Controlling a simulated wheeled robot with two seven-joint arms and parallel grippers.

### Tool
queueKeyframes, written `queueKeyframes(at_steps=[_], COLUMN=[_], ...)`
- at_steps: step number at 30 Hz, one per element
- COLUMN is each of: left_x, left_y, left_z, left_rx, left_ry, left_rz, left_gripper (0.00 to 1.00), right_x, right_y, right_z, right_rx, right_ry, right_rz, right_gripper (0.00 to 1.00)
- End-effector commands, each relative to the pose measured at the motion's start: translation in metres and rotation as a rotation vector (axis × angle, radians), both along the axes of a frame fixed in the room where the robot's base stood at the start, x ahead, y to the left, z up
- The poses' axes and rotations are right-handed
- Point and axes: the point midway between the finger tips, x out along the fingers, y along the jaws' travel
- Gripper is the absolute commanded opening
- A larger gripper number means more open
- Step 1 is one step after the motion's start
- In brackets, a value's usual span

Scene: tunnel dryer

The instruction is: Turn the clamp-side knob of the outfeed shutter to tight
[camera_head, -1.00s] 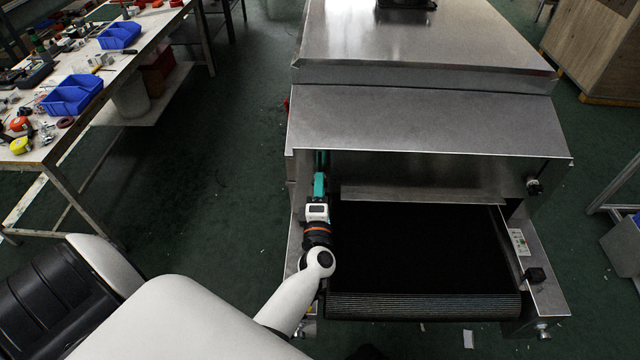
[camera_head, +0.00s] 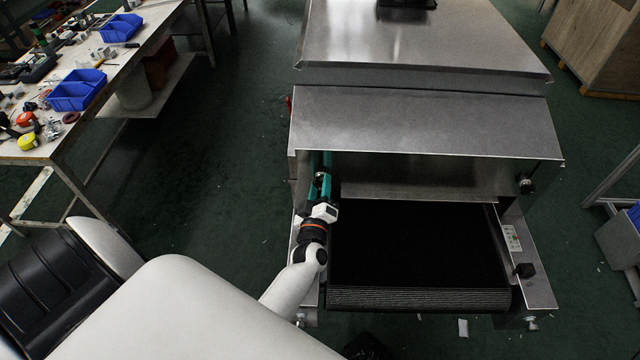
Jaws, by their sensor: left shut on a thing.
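The outfeed shutter (camera_head: 430,178) is a steel plate across the mouth of the tunnel dryer, under the hood and above the black belt. A black knob (camera_head: 525,185) stands at the right end of the shutter, with nothing touching it. My left gripper (camera_head: 321,170), with green-teal fingers, is at the left end of the shutter, under the hood edge. It is shut on what appears to be the left-end knob, which the fingers and wrist hide. I cannot see that knob's angle. My right gripper is not in view.
The dryer's steel hood (camera_head: 425,120) overhangs my left gripper closely. The black belt (camera_head: 415,250) lies open to its right. A control panel (camera_head: 511,238) and black box (camera_head: 524,270) sit on the right side rail. A cluttered workbench (camera_head: 60,140) stands at far left.

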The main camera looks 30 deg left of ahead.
Motion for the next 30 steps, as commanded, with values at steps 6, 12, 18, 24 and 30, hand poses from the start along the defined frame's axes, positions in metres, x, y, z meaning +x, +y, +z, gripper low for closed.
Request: queueKeyframes(at_steps=[6, 12, 18, 24, 30], left_x=[0.0009, 0.0010, 0.0010, 0.0009, 0.0004], left_y=[-0.0001, -0.0002, -0.0003, -0.0003, -0.0001], left_z=[0.0023, 0.0020, 0.0020, 0.0017, 0.0009], left_rx=[0.046, 0.058, 0.058, 0.057, 0.056], left_ry=[0.024, 0.031, 0.030, 0.030, 0.032], left_rz=[0.000, 0.000, -0.001, -0.001, -0.001], left_gripper=[0.15, 0.15, 0.15, 0.57, 0.57], right_x=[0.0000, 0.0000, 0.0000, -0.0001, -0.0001], right_y=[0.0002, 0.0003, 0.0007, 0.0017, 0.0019], right_z=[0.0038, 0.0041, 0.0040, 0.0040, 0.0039], right_rx=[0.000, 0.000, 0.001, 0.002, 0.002], right_ry=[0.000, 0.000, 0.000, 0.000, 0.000], right_rz=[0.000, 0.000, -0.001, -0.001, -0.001], right_gripper=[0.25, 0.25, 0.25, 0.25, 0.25])
